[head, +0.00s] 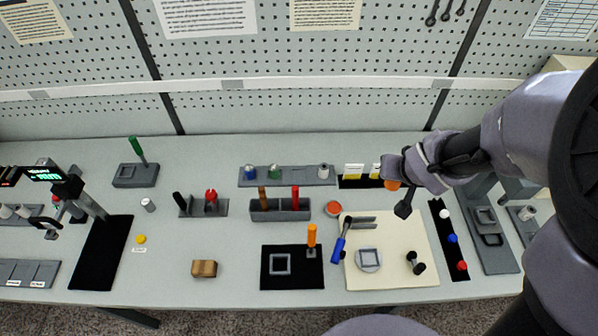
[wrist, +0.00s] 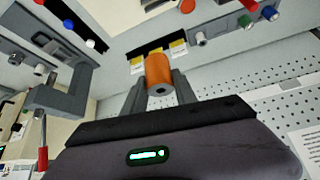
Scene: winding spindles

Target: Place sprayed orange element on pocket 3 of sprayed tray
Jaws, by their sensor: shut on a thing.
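My gripper (wrist: 160,88) is shut on an orange cylindrical element (wrist: 158,70), with one finger on each side of it. In the head view the orange element (head: 391,185) shows below my gripper, held above the back right part of the bench. Behind it is a black strip (head: 346,183) with yellow-and-white cards (head: 353,171), partly hidden by my arm. Left of that strip, a grey tray (head: 309,182) holds blue, green and grey cylinders. I cannot tell which of these is the sprayed tray, or read any pocket number.
A cream board (head: 420,277) with a blue-handled tool (head: 341,240) lies in front of my gripper. A black strip (head: 459,270) with white, blue and red pieces lies to its right. A grey block (head: 262,215) holds brown and red handles. A perforated wall (head: 300,120) stands behind.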

